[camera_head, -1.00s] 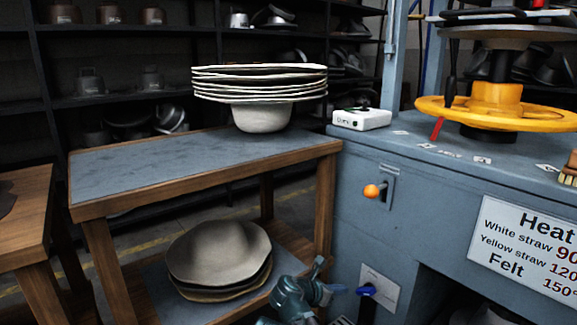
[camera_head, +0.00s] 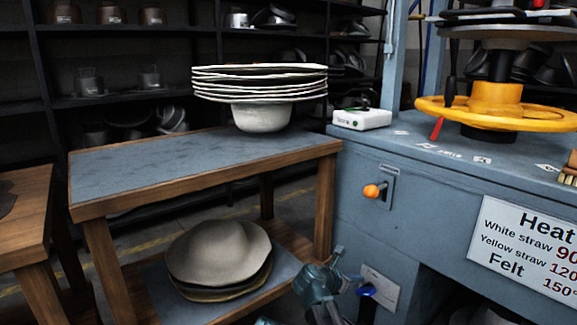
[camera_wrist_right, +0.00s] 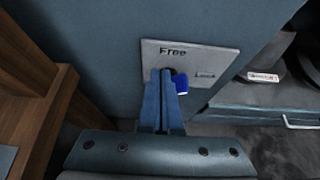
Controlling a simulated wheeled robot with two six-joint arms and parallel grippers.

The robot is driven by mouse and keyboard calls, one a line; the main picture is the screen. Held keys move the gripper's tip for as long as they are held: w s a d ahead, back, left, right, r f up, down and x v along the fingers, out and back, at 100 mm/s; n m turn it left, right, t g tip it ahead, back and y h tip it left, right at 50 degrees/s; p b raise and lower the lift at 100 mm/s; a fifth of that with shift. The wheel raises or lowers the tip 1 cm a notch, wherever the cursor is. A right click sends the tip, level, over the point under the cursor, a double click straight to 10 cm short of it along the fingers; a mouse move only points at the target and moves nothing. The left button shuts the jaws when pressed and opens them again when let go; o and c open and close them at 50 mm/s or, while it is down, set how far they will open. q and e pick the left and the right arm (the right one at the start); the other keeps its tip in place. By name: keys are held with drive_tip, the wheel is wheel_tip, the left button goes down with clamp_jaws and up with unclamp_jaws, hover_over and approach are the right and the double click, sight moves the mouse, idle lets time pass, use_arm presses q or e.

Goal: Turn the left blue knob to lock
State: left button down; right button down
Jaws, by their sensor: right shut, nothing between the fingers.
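The blue knob (camera_head: 367,291) sits on a light grey plate (camera_head: 385,292) low on the front of the blue-grey machine. In the right wrist view the plate (camera_wrist_right: 212,61) reads "Free" at the top, with a smaller label, hard to read, at its right. My right gripper (camera_head: 356,281) is shut with nothing held. In the wrist view its fingertips (camera_wrist_right: 162,73) are close against the left side of the knob (camera_wrist_right: 181,86) and hide part of it. I cannot tell whether they touch it. My left gripper is not in view.
A wooden table (camera_head: 205,165) with hats on its lower shelf stands left of the machine. An orange-tipped lever (camera_head: 373,191) is above the knob plate. A heat sign (camera_head: 525,245) hangs to the right. In the wrist view, a recess opens right of the plate.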

sight(363, 286)
drive_tip(key=shift+s+d+f+b, duration=0.1)
drive_tip(key=shift+s+f+b, duration=0.05)
drive_tip(key=shift+f+b, duration=0.45)
idle(0.8)
drive_tip(key=shift+s+d+r, duration=0.1)
drive_tip(key=shift+s+d, duration=0.25)
drive_tip(key=shift+s, duration=0.1)
idle(0.6)
drive_tip(key=shift+s+d, duration=0.2)
drive_tip(key=shift+s, duration=0.1)
drive_tip(key=shift+s+d, duration=0.2)
idle(0.5)
drive_tip(key=s+a, duration=0.2)
drive_tip(key=a, duration=0.1)
drive_tip(key=s+a+p, duration=0.1)
drive_tip(key=shift+s+a+r, duration=0.3)
drive_tip(key=shift+s, duration=0.1)
idle(0.3)
